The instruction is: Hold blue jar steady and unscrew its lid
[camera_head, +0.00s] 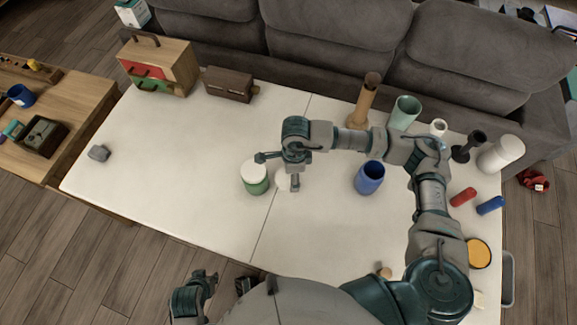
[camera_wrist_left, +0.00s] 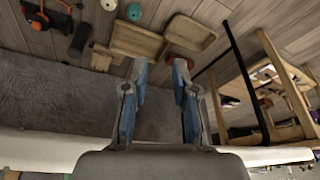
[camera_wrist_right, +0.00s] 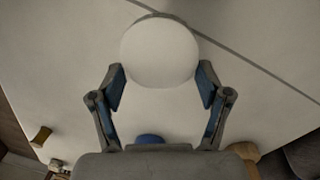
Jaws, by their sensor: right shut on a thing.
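The blue jar (camera_head: 370,180) stands upright on the white table, right of the table's seam. Its top is open and no lid sits on it. My left gripper (camera_head: 207,278) is low at the table's front, away from the jars. In the left wrist view its fingers (camera_wrist_left: 158,68) are apart and empty.
A green jar with a white lid (camera_head: 255,177) stands close left of my right gripper. Tall vases (camera_head: 404,112), a white cylinder (camera_head: 500,154) and small red (camera_head: 463,197) and blue cylinders (camera_head: 490,205) are at right. A wooden box (camera_head: 160,65) is back left. The table's left half is mostly clear.

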